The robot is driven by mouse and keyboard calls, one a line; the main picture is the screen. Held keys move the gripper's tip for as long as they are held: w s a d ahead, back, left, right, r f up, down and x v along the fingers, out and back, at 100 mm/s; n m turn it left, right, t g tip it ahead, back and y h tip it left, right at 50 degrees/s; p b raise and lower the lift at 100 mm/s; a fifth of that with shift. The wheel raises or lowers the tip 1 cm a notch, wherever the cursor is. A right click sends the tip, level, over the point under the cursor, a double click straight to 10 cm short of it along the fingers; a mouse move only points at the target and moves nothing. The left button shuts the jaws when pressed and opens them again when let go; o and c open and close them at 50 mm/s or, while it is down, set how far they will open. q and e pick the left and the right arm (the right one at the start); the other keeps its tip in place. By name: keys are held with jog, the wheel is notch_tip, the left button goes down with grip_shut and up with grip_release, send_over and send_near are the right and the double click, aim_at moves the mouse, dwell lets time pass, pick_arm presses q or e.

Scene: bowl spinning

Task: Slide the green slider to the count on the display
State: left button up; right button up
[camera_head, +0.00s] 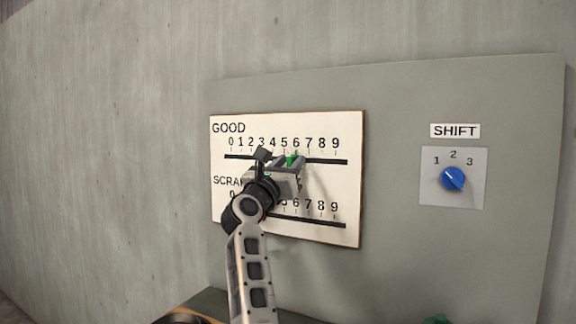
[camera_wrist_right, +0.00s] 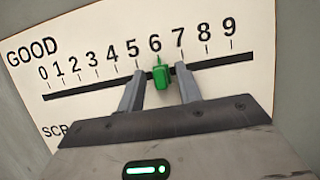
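The green slider (camera_head: 292,160) sits on the upper black slot, labelled GOOD, of a white scale panel (camera_head: 350,185). In the right wrist view the green slider (camera_wrist_right: 162,78) has its pointer at the 6. My right gripper (camera_head: 288,163) is at this slot. In the wrist view the right gripper (camera_wrist_right: 159,75) has its fingers apart, one on each side of the slider, with small gaps visible. My arm hides part of the lower row, labelled SCRAP, and any slider there. My left gripper is out of view. No count display is in view.
The white panel is on a grey board (camera_head: 400,100). To its right is a blue SHIFT knob (camera_head: 453,178) with marks 1, 2 and 3. A partly cut-off green thing (camera_head: 436,320) shows at the bottom edge. The slot is clear on both sides of the fingers.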

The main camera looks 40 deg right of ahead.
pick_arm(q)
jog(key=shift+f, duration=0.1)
pick_arm(e)
jog(key=shift+a+f, duration=0.1)
